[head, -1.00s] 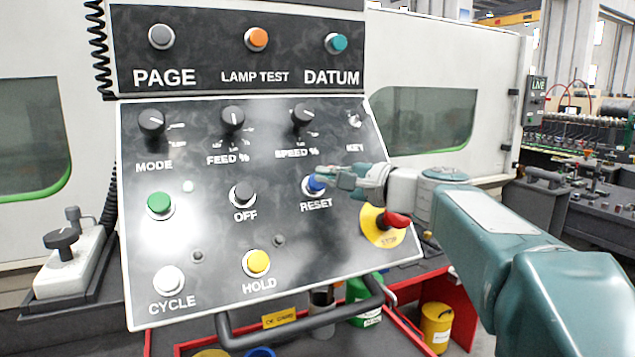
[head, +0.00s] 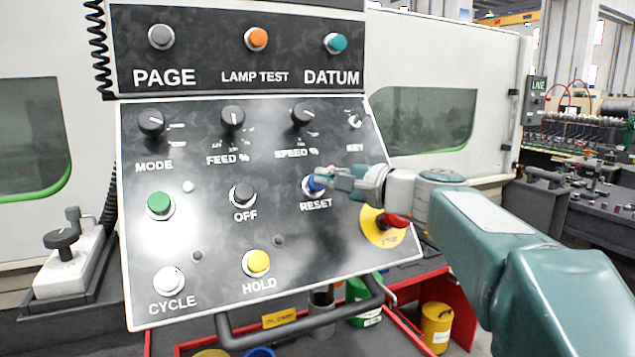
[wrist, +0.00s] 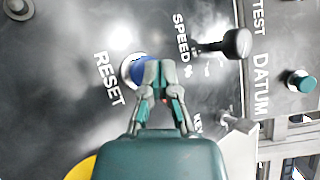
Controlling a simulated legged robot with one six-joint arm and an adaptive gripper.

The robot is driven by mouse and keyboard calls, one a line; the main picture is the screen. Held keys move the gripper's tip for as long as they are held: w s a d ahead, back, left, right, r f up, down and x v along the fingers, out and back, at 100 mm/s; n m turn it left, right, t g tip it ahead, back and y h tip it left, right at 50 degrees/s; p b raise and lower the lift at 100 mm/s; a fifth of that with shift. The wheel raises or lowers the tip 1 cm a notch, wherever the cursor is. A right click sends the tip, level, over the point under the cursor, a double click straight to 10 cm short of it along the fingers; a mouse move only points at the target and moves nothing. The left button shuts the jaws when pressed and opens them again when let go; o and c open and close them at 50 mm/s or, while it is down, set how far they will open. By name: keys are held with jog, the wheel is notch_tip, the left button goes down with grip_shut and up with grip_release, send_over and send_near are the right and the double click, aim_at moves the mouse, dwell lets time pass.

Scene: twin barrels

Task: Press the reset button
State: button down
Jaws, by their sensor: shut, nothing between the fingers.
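The reset button (head: 311,185) is a blue cap in a pale ring on the dark sloping control panel, above the printed word RESET. My gripper (head: 322,175) is shut and empty, with its fingertips at the right edge of the blue cap in the head view. In the wrist view the blue reset button (wrist: 137,70) is partly hidden behind the fingertips of my gripper (wrist: 158,66). The fingertips overlap the cap's edge there. I cannot tell whether they touch it or hover just in front.
The red-and-yellow stop button (head: 383,227) sits just below my wrist. The key switch (head: 354,122) and speed knob (head: 303,115) are above. The off button (head: 242,194) is to the left, the yellow hold button (head: 257,263) lower left. A black handle (head: 300,322) runs below the panel.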

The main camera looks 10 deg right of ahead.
jog(key=shift+w+a+f, duration=0.1)
jog(key=shift+w+f, duration=0.25)
jog(key=shift+w, duration=0.05)
dwell(1.0)
jog(key=shift+s+r, duration=0.55)
jog(key=shift+s, duration=0.15)
dwell(0.3)
jog(key=s+r, duration=0.1)
jog(key=s, duration=0.1)
jog(key=s+d+r, duration=0.1)
jog(key=s+r, duration=0.1)
jog(key=shift+r, duration=0.1)
dwell(0.7)
